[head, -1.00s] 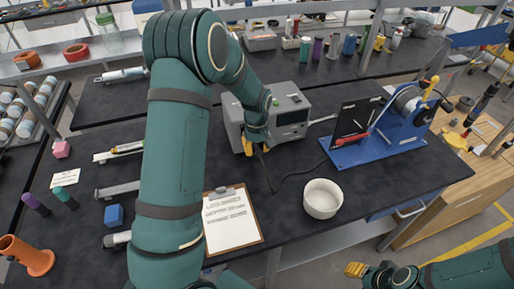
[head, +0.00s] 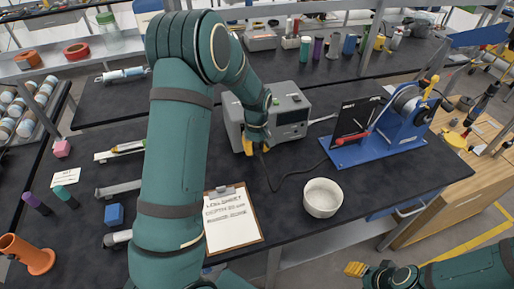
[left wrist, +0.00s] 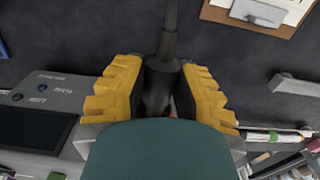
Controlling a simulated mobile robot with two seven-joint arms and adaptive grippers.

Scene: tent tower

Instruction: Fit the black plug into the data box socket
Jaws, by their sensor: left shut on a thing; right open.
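The grey data box (head: 290,119) stands on the dark bench in the head view, with its dark screen and buttons on the front face. My left gripper (head: 257,147) is at the box's left front side. In the left wrist view, its yellow fingers (left wrist: 158,95) are shut on the black plug (left wrist: 158,80), whose cable runs away from the box. The box (left wrist: 40,95) is at the left there. The socket and the plug's tip are hidden, so I cannot tell how far the plug is in. My right gripper (head: 356,269) is open and empty at the bottom right, off the bench.
The black cable (head: 283,184) runs along the bench toward a blue stand with a reel (head: 378,147). A white bowl (head: 322,197) and a clipboard (head: 232,220) lie in front. A blue cube (head: 114,214) and small parts are at the left.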

